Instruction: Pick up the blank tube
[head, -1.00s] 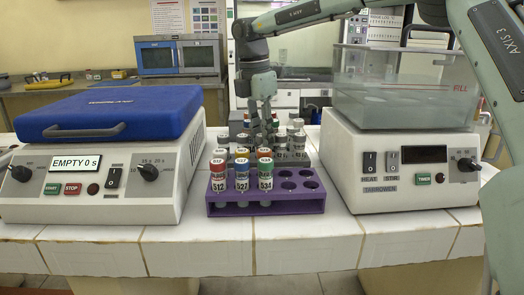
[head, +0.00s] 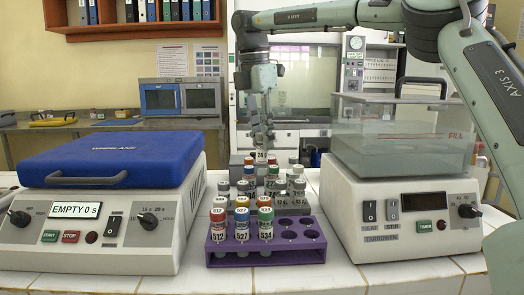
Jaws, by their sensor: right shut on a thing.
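My right gripper (head: 262,142) hangs down behind the purple rack, at the middle of the view. It is shut on a tube (head: 261,158) whose top part with small dark print shows just under the fingertips. The tube's lower part is hidden behind other tubes, so I cannot tell whether it is clear of its rack. I cannot read whether it is marked blank. Several grey-capped tubes (head: 299,186) stand in a rear group to the right. Labelled tubes such as 534 (head: 265,230) stand in the purple rack (head: 312,252). My left gripper is not in view.
A blue-lidded machine (head: 100,235) reading EMPTY 0 s stands on the left. A water bath (head: 400,215) with a clear tank (head: 400,140) stands on the right. The purple rack's right holes are empty. The white tiled counter (head: 300,278) is bare in front.

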